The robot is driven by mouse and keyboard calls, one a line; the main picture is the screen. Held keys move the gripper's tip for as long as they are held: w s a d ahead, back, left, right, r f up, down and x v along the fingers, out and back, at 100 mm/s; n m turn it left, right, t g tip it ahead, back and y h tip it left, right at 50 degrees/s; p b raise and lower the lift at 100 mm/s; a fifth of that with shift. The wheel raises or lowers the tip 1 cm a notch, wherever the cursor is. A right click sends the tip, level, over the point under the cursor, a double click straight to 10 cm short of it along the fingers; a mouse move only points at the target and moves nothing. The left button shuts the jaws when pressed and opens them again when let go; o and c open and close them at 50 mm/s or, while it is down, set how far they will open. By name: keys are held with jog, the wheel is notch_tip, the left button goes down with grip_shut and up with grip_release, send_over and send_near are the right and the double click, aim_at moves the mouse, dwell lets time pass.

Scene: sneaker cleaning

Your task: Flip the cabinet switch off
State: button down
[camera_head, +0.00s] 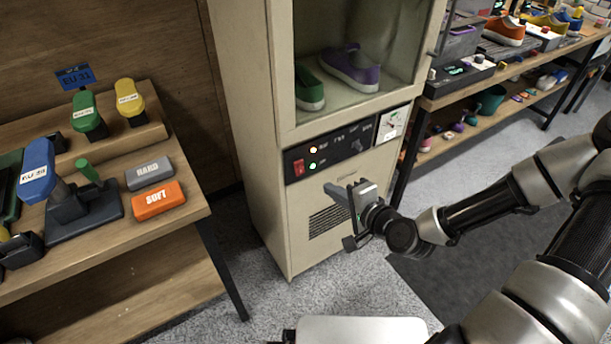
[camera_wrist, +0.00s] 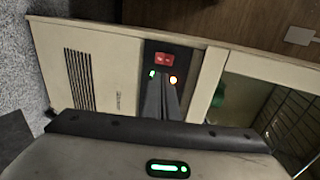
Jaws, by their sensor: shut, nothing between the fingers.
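The red cabinet switch (camera_head: 299,167) is a small rocker at the left end of the black control panel (camera_head: 333,150) on the beige cabinet (camera_head: 250,110). The switch also shows in the wrist view (camera_wrist: 165,59), just beyond the fingertips. An orange light and a green light glow beside it. I cannot tell the rocker's position. My gripper (camera_head: 330,188) is in front of the cabinet, below and to the right of the switch in the head view. Its fingers are shut with nothing between them and point toward the panel. In the wrist view the fingers (camera_wrist: 162,84) hide part of the panel.
Behind the cabinet window stand a green shoe (camera_head: 309,88) and a purple shoe (camera_head: 351,68). At left a wooden table (camera_head: 185,212) bears brushes, a grey block (camera_head: 149,173) and an orange block (camera_head: 158,199). A shoe shelf (camera_head: 470,132) stands at right.

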aim_at(300, 170)
jog(key=shift+w, duration=0.1)
jog(key=b+x, duration=0.2)
jog(key=x, duration=1.2)
jog(key=shift+b, duration=0.3)
jog(key=shift+f, duration=0.15)
jog(key=shift+a+t+y+b, duration=0.15)
jog(key=shift+t+y+b, duration=0.15)
jog(key=shift+b, duration=0.7)
